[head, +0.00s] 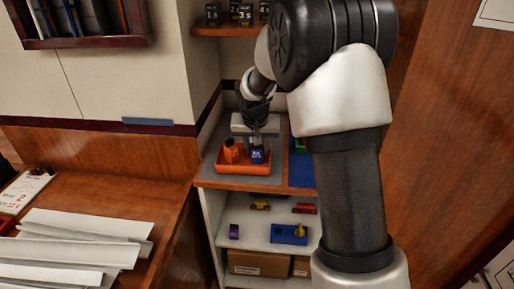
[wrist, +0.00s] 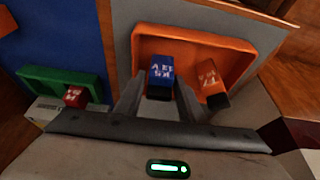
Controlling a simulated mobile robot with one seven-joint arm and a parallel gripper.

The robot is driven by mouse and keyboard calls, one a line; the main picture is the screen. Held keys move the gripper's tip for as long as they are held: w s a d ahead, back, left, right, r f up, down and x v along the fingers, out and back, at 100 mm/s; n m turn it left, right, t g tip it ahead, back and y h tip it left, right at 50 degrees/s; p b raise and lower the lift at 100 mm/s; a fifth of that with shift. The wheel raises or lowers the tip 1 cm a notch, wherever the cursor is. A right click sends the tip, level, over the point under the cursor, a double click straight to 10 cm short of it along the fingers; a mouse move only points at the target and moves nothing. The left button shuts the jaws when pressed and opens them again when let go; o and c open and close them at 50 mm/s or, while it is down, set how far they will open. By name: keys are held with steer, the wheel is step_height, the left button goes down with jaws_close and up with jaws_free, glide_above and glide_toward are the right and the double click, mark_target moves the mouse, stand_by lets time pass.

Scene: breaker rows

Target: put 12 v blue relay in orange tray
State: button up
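The blue relay (head: 257,155) is inside the orange tray (head: 230,168) on the upper shelf in the head view. In the wrist view the blue relay (wrist: 161,72) has white lettering, too small to read surely, and lies between my gripper's fingers (wrist: 160,95). The orange tray (wrist: 240,55) is around and beyond it. My gripper (head: 257,143) reaches down over the tray, one finger on each side of the relay. Whether the fingers press on it or stand slightly apart is not clear. The relay's underside is hidden.
An orange relay (wrist: 210,80) is in the same tray, beside the blue one. A green tray (wrist: 60,82) with a red relay (wrist: 75,96) stands on a blue mat (wrist: 70,40) nearby. A lower shelf (head: 262,235) holds small items.

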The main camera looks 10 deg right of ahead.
steer(key=shift+r, duration=0.5)
steer(key=p+v, duration=0.2)
steer(key=v, duration=0.9)
steer(key=s+r+n, duration=0.1)
steer(key=s+r, duration=0.6)
steer(key=s, duration=0.5)
steer(key=s+n+t+y, duration=0.1)
steer(key=s+n, duration=0.1)
steer(key=s, duration=1.6)
steer(key=shift+f+g, duration=0.9)
steer(key=shift+f, duration=1.5)
steer(key=shift+w+d+r+t, duration=0.15)
steer(key=shift+r+t, duration=0.35)
steer(key=shift+r, duration=0.6)
steer(key=shift+s+d+r+t, duration=0.15)
steer(key=shift+r+t, duration=0.35)
steer(key=shift+r, duration=0.65)
